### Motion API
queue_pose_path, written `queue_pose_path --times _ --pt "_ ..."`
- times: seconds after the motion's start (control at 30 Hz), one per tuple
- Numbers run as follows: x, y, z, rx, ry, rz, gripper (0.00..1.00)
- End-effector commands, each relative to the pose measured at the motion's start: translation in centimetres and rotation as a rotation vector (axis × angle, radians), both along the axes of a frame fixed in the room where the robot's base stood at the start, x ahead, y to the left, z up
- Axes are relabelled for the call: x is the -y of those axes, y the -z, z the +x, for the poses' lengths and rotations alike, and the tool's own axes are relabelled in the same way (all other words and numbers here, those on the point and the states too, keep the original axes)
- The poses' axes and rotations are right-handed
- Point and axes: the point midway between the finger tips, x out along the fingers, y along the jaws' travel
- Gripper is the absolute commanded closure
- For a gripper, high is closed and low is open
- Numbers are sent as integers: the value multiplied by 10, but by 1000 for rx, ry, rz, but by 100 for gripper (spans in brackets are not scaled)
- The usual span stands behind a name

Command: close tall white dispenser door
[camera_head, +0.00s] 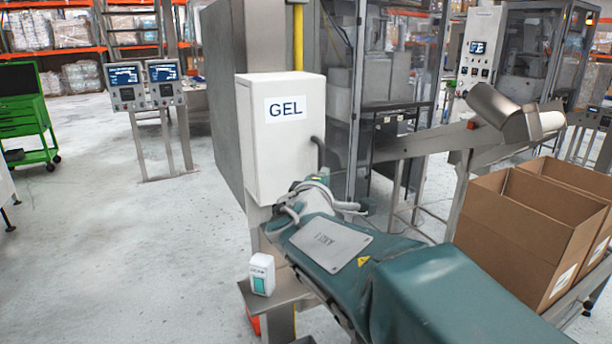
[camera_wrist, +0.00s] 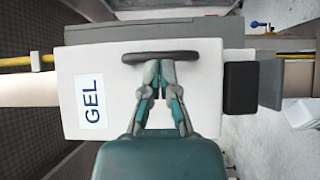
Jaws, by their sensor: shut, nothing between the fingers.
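The tall white dispenser (camera_head: 285,150) with a GEL label hangs on a grey column, left of centre in the head view. Its white door (camera_wrist: 105,60) fills the middle of the wrist view, turned sideways. I see no clear gap along the door edge, but cannot tell whether it is fully closed. A dark bar handle (camera_wrist: 160,57) stands on the door; it also shows at the dispenser's right side in the head view (camera_head: 318,151). My gripper (camera_wrist: 157,82) is shut and empty, its fingertips just at the handle; contact cannot be told.
A small white bottle (camera_head: 262,273) stands on a metal ledge (camera_head: 273,294) below the dispenser. A glass-sided machine (camera_head: 395,90) stands behind. Open cardboard boxes (camera_head: 520,232) sit at right.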

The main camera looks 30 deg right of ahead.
Motion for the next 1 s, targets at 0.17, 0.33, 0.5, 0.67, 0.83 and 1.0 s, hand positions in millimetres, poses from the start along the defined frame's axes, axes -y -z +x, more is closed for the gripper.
queue_pose_path --times 0.17,0.33,0.5,0.67,0.83,1.0 --pt "2 -1 -14 1 2 -1 100" --pt "5 -1 -31 2 0 -1 100" --pt "10 -1 -53 2 1 -1 100" --pt "15 -1 -78 2 2 -1 100" --pt "18 0 -94 0 0 -1 100" --pt "19 0 -98 -1 0 -1 100"
